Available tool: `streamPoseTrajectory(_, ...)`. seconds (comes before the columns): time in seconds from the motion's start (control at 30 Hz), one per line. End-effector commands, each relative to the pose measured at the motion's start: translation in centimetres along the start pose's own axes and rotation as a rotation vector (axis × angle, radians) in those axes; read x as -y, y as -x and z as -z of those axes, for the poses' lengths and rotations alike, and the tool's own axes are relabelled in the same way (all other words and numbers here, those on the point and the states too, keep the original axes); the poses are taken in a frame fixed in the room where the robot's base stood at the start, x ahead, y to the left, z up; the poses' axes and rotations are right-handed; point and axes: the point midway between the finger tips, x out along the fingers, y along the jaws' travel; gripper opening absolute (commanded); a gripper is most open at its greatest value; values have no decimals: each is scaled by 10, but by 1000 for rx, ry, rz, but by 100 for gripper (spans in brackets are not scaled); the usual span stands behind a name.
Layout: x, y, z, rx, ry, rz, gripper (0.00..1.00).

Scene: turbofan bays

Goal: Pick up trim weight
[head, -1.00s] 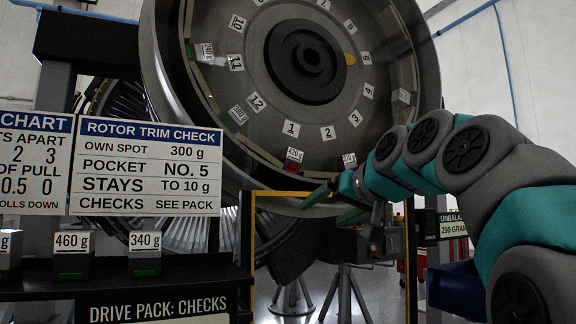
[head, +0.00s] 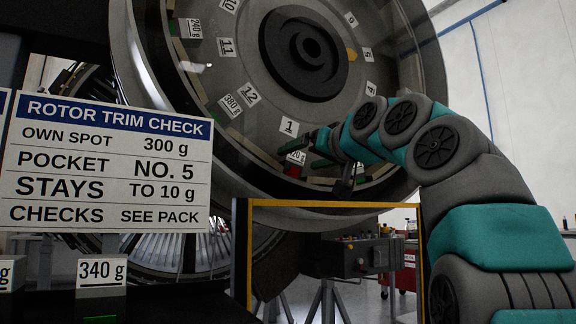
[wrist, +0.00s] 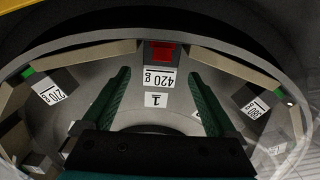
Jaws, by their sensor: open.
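A trim weight labelled 420 g, with a red block on it, sits at the bottom of the rotor's rim in the wrist view (wrist: 161,62). In the head view its label is partly covered by my fingers (head: 297,158). My gripper (wrist: 160,95) is open and empty. Its two green fingers point toward the rim, to either side of this weight's line, apart from it. In the head view my gripper (head: 318,150) is just right of the weight, in front of the rotor face. The 380 g weight (head: 231,107) is on the rim at left.
The big rotor (head: 215,75) has numbered pockets and a raised rim. Another weight (wrist: 50,88) is left in the wrist view. A yellow-edged frame (head: 330,203) stands below the rotor. A check sign (head: 105,165) and a 340 g weight (head: 101,285) are at left.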

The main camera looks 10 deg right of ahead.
Motion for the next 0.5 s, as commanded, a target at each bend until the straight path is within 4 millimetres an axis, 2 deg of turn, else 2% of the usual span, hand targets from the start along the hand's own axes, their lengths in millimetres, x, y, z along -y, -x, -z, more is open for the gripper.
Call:
streamPoseTrajectory(0.17,0,-15,-1,3,1,-2,92)
streamPoseTrajectory(0.4,0,-48,-1,1,-1,-2,92)
streamPoseTrajectory(0.5,-1,-54,-3,1,-1,-1,92)
